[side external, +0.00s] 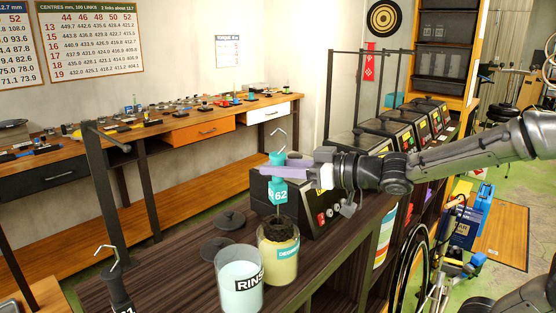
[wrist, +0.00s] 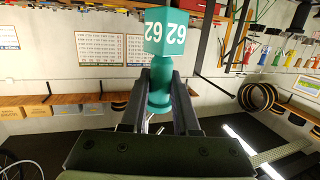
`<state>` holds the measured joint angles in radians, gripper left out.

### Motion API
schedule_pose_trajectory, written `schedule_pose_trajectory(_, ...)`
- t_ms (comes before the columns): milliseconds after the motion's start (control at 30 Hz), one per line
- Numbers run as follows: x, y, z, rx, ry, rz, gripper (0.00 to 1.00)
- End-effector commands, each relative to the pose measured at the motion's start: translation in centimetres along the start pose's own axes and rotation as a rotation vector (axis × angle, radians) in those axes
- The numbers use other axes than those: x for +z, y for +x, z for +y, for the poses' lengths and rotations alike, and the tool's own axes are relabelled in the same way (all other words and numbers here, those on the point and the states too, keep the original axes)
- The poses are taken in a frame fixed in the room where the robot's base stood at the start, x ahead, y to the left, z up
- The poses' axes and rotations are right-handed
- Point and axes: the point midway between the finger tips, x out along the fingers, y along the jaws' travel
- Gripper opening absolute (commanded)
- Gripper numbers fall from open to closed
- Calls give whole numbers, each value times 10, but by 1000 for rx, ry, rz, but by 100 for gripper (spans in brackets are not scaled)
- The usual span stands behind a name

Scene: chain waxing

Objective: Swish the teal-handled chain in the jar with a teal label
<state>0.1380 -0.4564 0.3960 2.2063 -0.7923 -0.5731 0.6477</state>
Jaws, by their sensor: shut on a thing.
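My gripper (side external: 272,172) is shut on the teal handle (side external: 278,190), which is upright, has a white "62" on its block and a metal hook above. The wrist view shows the teal handle (wrist: 160,88) between my two fingers (wrist: 161,80). Below the handle, the dark coiled chain (side external: 279,229) hangs at the mouth of the jar with the teal label (side external: 284,270). The jar holds yellowish liquid. The chain's upper part shows at the rim; how deep its lower part reaches is hard to tell.
The jar with the black RINSE label (side external: 238,296) stands close by at the left front. Two dark lids (side external: 217,247) lie behind it. A black handle with a hook (side external: 119,287) stands at the far left front. A dark machine (side external: 318,215) stands just behind the jars.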

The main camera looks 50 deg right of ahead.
Motion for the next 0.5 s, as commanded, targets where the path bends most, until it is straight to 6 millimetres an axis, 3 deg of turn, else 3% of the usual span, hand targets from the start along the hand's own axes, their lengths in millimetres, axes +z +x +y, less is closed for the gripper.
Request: schedule_pose_trajectory(500,32,5,0,-1,1,1,0)
